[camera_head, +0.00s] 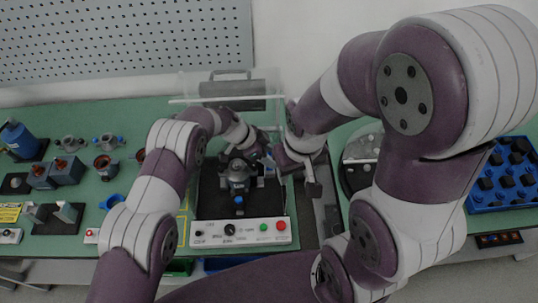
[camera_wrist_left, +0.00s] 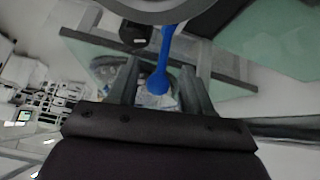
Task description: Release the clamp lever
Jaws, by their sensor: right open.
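The test fixture stands on a black base (camera_head: 212,203) in the middle of the bench in the head view, with a stator-like part (camera_head: 238,176) and small blue parts on it. In the left wrist view a blue lever with a rounded end (camera_wrist_left: 157,82) reaches down between the fingers of my left gripper (camera_wrist_left: 158,92). The fingers stand apart, with a visible gap on both sides of the lever end. In the head view my left gripper is mostly hidden behind its arm, near the fixture's far side. My right gripper (camera_head: 312,188) is open and empty, just right of the fixture.
A white control panel (camera_head: 240,233) with green and red buttons fronts the fixture. A clear guard with a dark handle (camera_head: 231,73) rises behind it. Several motor parts lie on the green bench at left. A blue tray (camera_head: 498,203) of black parts is at right.

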